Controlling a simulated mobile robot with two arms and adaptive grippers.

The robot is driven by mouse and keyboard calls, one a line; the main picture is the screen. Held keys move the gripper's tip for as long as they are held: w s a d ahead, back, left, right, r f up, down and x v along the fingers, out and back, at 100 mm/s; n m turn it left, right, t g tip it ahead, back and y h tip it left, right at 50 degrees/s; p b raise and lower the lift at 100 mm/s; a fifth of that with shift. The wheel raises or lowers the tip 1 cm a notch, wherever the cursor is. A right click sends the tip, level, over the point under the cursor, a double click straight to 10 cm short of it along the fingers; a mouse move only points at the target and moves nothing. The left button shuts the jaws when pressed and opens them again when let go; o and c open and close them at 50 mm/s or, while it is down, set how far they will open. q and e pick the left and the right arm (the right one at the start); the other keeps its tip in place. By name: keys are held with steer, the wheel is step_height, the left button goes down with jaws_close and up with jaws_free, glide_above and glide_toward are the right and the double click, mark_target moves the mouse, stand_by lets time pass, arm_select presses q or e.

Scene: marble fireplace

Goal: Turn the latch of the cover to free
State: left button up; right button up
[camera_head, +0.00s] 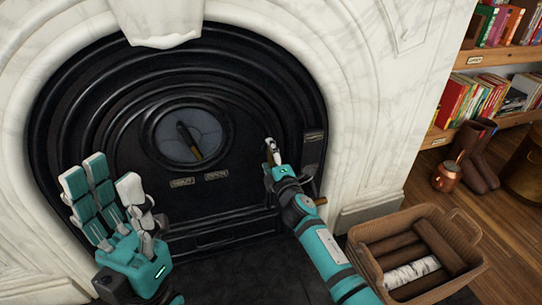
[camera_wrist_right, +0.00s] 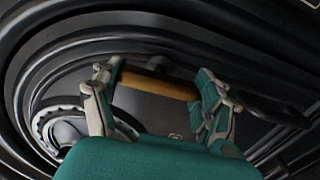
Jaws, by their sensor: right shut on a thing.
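The cover (camera_head: 120,150) is a dark, arched metal panel set in the fireplace. A round glass window at its middle has a dark lever with a wooden tip (camera_head: 194,150). My right gripper (camera_head: 272,152) is at the right side of the cover, apart from this lever. In the right wrist view my right gripper (camera_wrist_right: 158,92) is shut on a wooden handle (camera_wrist_right: 158,84), which lies crosswise between its fingers. In the head view that handle is mostly hidden by the gripper. My left gripper (camera_head: 103,195) is open and empty, in front of the cover's left side.
White marble (camera_head: 365,100) surrounds the cover. A wicker basket of logs (camera_head: 455,222) stands at lower right. Boots (camera_head: 478,160), a copper pot (camera_head: 446,176) and bookshelves (camera_head: 490,60) are further right.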

steer(key=o, duration=1.4)
steer(key=v, duration=1.2)
